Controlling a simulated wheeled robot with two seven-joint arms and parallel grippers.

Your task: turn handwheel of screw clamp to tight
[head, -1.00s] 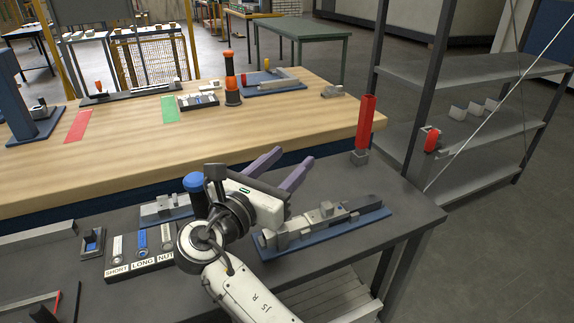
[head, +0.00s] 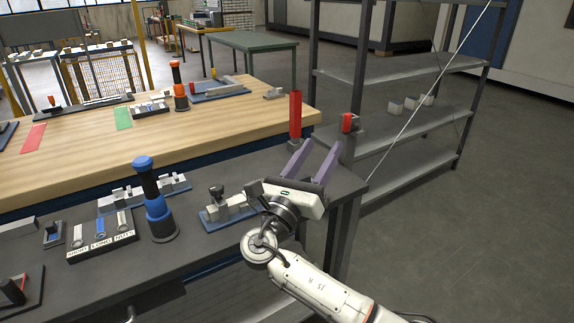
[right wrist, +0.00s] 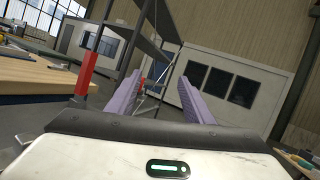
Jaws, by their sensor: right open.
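A grey clamp-like fixture on a blue base (head: 228,211) lies on the dark bench, with a small dark knob (head: 216,190) standing at its left end. The knob may be the handwheel; it is too small to tell. My right arm hides the right part of this fixture. My right gripper (head: 322,147) is open and empty, to the right of the fixture and above the bench's right end. Its two purple fingers point away from me. In the right wrist view the fingers (right wrist: 160,78) are apart with nothing between them. My left gripper is not in view.
A red post (head: 295,115) stands just beyond my right fingers. A blue and black upright tool (head: 156,212) and a labelled tray (head: 103,248) stand left of the fixture. Another fixture (head: 174,187) is behind. Metal shelving (head: 400,70) stands right; the floor there is clear.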

